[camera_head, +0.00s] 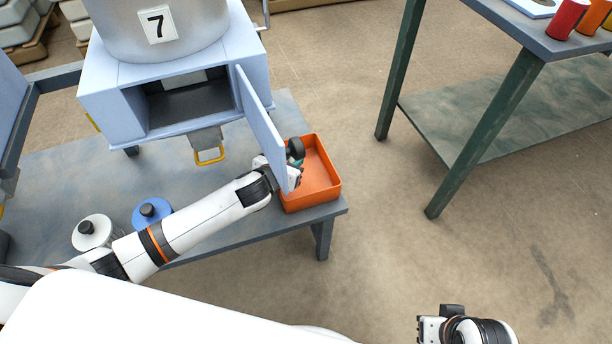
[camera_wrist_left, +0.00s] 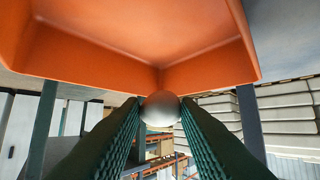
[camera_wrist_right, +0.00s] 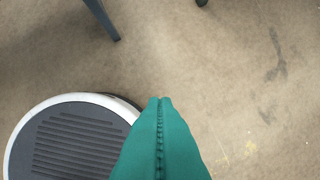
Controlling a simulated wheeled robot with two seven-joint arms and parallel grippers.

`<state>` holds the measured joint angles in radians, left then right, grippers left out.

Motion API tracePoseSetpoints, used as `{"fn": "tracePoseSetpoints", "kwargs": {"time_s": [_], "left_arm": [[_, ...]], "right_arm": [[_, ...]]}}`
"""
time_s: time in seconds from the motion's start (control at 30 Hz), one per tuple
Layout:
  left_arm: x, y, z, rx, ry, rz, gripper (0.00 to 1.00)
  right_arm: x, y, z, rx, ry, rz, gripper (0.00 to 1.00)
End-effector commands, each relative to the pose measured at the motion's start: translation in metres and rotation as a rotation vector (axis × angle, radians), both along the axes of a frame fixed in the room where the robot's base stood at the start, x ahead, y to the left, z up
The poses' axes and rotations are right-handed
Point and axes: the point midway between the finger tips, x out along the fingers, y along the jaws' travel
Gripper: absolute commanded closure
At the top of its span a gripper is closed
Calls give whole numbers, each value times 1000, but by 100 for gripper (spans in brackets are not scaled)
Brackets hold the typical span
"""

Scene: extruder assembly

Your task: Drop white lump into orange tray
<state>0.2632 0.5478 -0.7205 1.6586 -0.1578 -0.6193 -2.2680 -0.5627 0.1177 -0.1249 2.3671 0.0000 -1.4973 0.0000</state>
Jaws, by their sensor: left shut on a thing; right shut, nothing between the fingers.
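The white lump (camera_wrist_left: 161,108) shows in the left wrist view as a rounded pale piece between the fingertips of my left gripper (camera_wrist_left: 161,112), which is shut on it. The orange tray (camera_wrist_left: 100,60) fills the upper part of that view, close to the lump. In the head view the orange tray (camera_head: 322,196) sits at the right end of the bench, and my left gripper (camera_head: 298,162) is at its left side, partly hidden by the open door. The lump is hidden there. My right gripper (camera_wrist_right: 160,102) is shut and empty, over the floor.
The machine's open door (camera_head: 262,130) stands beside my left wrist. The blue machine box (camera_head: 190,100) has an open chamber. A green-legged table (camera_head: 490,130) stands at right; floor between is clear.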

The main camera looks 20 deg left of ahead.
Motion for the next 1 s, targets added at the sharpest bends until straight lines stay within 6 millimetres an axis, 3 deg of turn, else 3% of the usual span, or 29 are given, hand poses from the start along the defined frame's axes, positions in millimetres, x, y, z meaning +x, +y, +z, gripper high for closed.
{"fn": "tracePoseSetpoints", "kwargs": {"time_s": [0.07, 0.2, 0.67, 0.7, 0.8, 0.83, 1.0], "left_arm": [[0, 0, -4, -1, 0, 0, 100], [0, 0, -20, -2, 1, 1, 100], [0, 0, -22, -1, 1, 0, 100], [0, 0, -22, -1, 1, 0, 66], [0, 0, -22, -1, 1, 0, 50], [0, 0, -22, -1, 1, 0, 46], [0, 0, -22, -1, 1, 0, 46]], "right_arm": [[-3, -1, 8, 0, -7, 0, 100], [-5, -1, 2, 2, -19, -1, 100], [-6, -1, 6, 3, -28, -1, 100], [-6, -1, 6, 3, -28, -1, 100], [-6, -1, 6, 3, -29, -1, 100], [-6, -1, 6, 3, -29, -1, 100], [-6, -1, 6, 3, -29, -1, 100]]}}
